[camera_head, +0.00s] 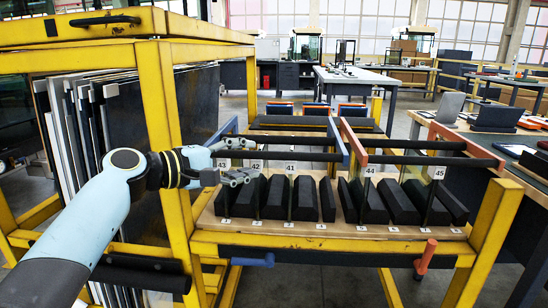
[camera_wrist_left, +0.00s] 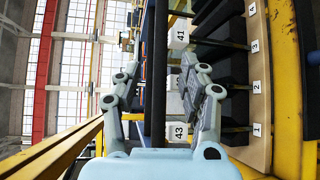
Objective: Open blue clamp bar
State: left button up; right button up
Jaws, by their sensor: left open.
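The blue clamp bar is a blue frame with side arms (camera_head: 338,142) and a black padded crossbar (camera_head: 305,156). It lies low across the left half of the rack, above the glass panes and black blocks. My left gripper (camera_head: 251,160) is open at the left end of the crossbar, one finger above it and one below in the head view. In the left wrist view the black crossbar (camera_wrist_left: 158,75) runs between the two open fingers (camera_wrist_left: 162,82). I cannot tell whether they touch it. My right gripper is not in view.
A red clamp bar (camera_head: 482,151) lies across the right half. Number tags and black blocks (camera_head: 305,198) sit beneath. A yellow frame post (camera_head: 160,105) with upright panels stands close to my left arm. A blue handle (camera_head: 254,261) and an orange handle (camera_head: 427,256) project from the front.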

aim_at(267, 156)
pick_arm(q)
jog(key=b+x, duration=0.1)
jog(key=x, duration=0.7)
jog(key=shift+a, duration=0.1)
grip_shut()
